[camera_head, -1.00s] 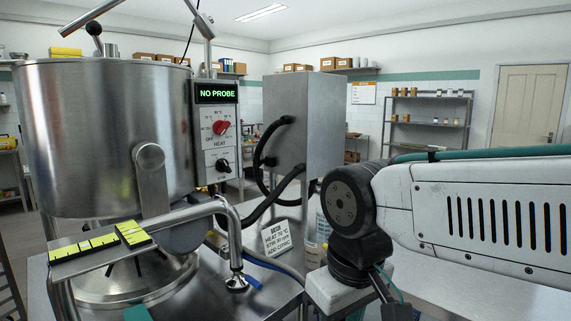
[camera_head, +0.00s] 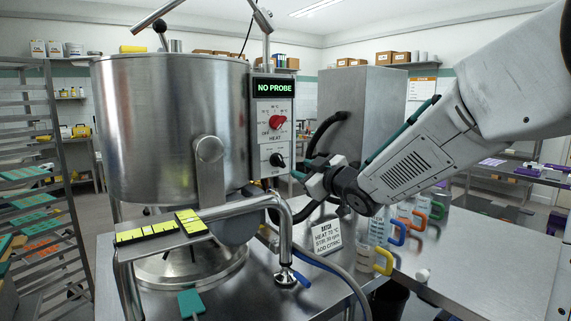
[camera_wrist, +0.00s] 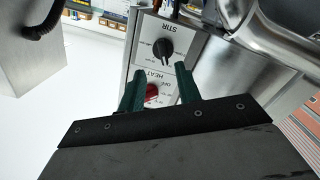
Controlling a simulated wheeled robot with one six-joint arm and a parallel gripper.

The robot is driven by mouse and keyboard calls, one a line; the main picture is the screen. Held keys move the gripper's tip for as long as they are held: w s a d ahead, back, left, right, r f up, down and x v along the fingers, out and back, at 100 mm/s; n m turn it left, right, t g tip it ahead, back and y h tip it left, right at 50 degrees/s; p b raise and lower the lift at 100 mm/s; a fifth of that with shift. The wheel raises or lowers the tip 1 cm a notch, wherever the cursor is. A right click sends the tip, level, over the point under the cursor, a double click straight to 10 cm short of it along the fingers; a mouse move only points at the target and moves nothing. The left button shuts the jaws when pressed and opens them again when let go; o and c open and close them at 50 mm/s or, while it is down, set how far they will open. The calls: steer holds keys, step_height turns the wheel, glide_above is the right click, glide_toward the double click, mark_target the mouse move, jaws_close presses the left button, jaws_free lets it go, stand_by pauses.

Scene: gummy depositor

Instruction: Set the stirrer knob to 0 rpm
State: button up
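The black stirrer knob (camera_head: 276,160) is on the lower white plate of the control panel at the kettle's right side. In the wrist view the same knob (camera_wrist: 163,47) shows upside down under the label STIR, beyond the fingertips. I cannot read its setting. My gripper (camera_head: 300,176) is just right of the panel, pointing left towards it. In the wrist view its two green fingers (camera_wrist: 159,80) are apart with nothing held between them. The red heat knob (camera_head: 276,122) is above the stirrer knob; in the wrist view it shows partly between the fingers (camera_wrist: 152,90).
The display (camera_head: 274,87) reads NO PROBE. The large steel kettle (camera_head: 165,130) is left of the panel. A grey cabinet (camera_head: 360,110) with black hoses stands behind my arm. A bent steel pipe (camera_head: 270,203), a recipe card (camera_head: 326,237) and coloured-handled jugs (camera_head: 383,262) are lower down.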

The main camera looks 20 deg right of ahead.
mark_target(282, 161)
steer(key=shift+n+y, duration=0.3)
steer(key=shift+y, duration=0.1)
steer(key=x, duration=0.8)
steer(key=shift+w+a+r, duration=0.1)
steer(key=shift+a+r, duration=0.05)
steer(key=shift+a, duration=0.1)
jaws_close()
